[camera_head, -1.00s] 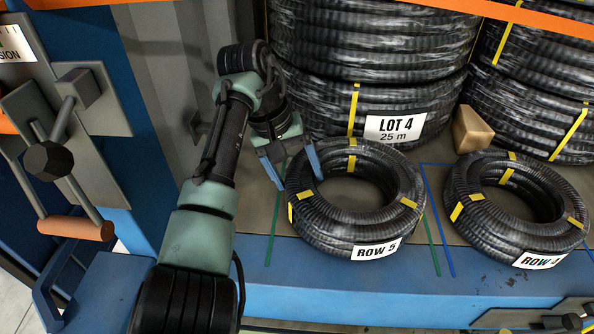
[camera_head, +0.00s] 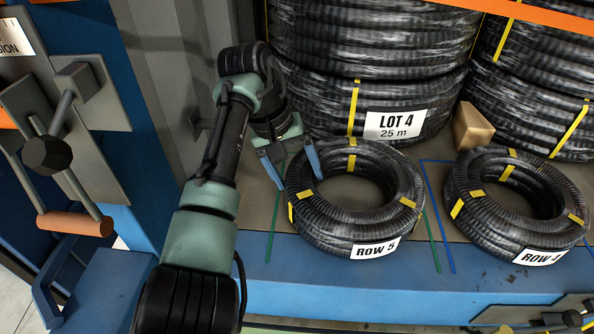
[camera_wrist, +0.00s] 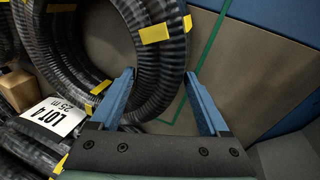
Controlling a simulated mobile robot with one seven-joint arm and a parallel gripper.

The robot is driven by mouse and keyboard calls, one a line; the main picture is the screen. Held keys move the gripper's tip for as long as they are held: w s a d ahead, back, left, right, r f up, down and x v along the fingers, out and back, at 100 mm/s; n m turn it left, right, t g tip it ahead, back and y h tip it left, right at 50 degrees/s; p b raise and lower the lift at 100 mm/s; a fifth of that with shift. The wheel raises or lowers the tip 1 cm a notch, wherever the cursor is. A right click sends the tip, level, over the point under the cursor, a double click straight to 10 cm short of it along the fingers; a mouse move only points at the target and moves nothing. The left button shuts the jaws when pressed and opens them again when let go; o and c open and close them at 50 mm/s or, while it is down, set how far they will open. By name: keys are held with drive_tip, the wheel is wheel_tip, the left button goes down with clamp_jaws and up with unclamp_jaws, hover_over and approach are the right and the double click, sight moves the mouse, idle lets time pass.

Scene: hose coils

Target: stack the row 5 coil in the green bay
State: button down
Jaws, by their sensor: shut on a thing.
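The row 5 coil (camera_head: 318,232) is a black ribbed hose ring with yellow ties and a white ROW 5 label, lying flat between green lines (camera_head: 432,240) on the shelf. It also shows in the wrist view (camera_wrist: 160,75). My gripper (camera_head: 294,180) comes down on the coil's left side, with one blue finger inside the ring and the other outside it. It is shut on the coil's band. In the wrist view my gripper (camera_wrist: 168,88) has the band between its fingers. I cannot tell if the coil is raised off the shelf.
A tall stack of coils labelled LOT 4 (camera_head: 340,108) stands right behind. The row 4 coil (camera_head: 470,222) lies to the right beside a blue line. A tan wedge block (camera_head: 472,128) sits between stacks. An orange beam (camera_head: 540,18) crosses the top right. A grey wall is at left.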

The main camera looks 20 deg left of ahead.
unclamp_jaws()
drive_tip(key=shift+s+f, duration=0.1)
drive_tip(key=shift+f, duration=0.1)
drive_tip(key=shift+r, duration=0.2)
drive_tip(key=shift+a+r, duration=0.2)
drive_tip(key=shift+r, duration=0.45)
drive_tip(key=shift+v, duration=2.8)
